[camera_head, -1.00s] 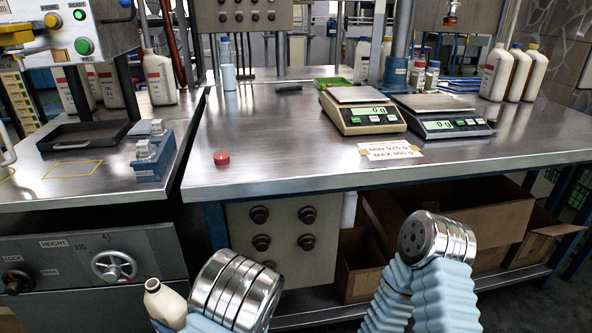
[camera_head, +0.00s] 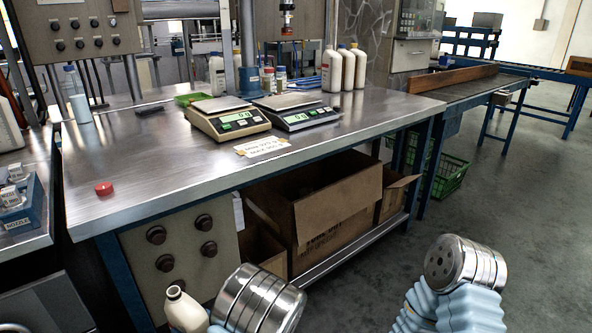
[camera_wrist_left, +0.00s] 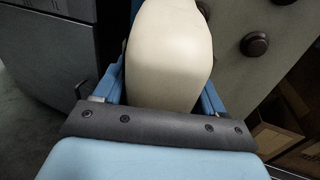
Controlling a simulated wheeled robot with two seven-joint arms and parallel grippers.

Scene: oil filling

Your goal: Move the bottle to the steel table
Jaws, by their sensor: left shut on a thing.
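A cream bottle (camera_head: 184,308) without a cap shows at the bottom of the head view, in front of the steel table's panel and below the tabletop. In the left wrist view the bottle (camera_wrist_left: 168,55) sits between the blue fingers of my left gripper (camera_wrist_left: 160,95), which is shut on it. In the head view my left wrist hides most of that gripper. The steel table (camera_head: 190,165) stands ahead, its top above the bottle. My right arm is at the lower right of the head view; its gripper is out of view.
A red cap (camera_head: 104,188) lies near the table's front left. Two scales (camera_head: 228,122) (camera_head: 292,114) stand mid-table with a label (camera_head: 261,147) in front. Several white bottles (camera_head: 345,68) stand at the back. Open cardboard boxes (camera_head: 340,205) are on the lower shelf. The tabletop's front is mostly clear.

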